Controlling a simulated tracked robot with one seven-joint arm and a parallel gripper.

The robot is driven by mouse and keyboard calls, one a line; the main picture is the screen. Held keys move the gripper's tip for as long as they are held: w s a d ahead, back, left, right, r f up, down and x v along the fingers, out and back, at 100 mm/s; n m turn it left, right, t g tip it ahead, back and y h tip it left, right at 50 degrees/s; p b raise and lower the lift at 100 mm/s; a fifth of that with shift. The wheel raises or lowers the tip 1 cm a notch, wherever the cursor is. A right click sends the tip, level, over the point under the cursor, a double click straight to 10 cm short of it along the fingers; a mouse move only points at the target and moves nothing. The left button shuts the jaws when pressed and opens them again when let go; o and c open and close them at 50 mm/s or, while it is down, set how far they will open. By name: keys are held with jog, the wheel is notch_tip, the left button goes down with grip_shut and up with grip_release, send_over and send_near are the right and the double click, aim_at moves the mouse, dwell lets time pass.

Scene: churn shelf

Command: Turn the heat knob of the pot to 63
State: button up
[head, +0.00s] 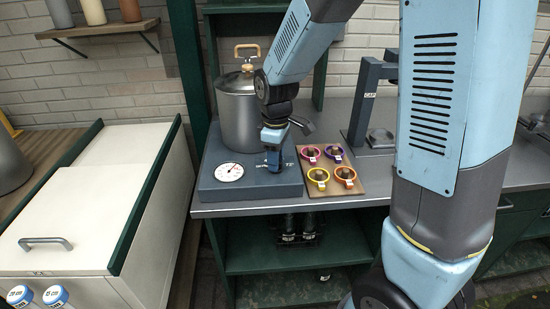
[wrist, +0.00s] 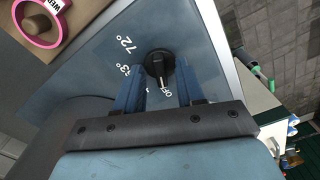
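The grey pot (head: 237,115) with a wooden-handled lid stands on a blue-grey heater base (head: 245,190). The base has a round white dial (head: 229,172) on its front left. My gripper (head: 273,158) is over the right part of the base and hides the knob in the head view. In the wrist view the black heat knob (wrist: 159,62) shows between the tips of my gripper (wrist: 160,78). Its two blue fingers are apart, one on each side, with visible gaps to the knob. The knob's white mark points toward the gripper, away from the printed 72° and 63°. Other labels are partly hidden.
A wooden board (head: 331,172) with several coloured ring-shaped pieces lies right of the base. A grey stand (head: 364,105) is behind it. A white cabinet (head: 90,200) stands to the left. My arm covers much of the right side.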

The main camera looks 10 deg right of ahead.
grip_shut()
dwell(0.4)
dwell(0.4)
jog(key=m, duration=0.4)
jog(key=shift+m, duration=2.3)
grip_release()
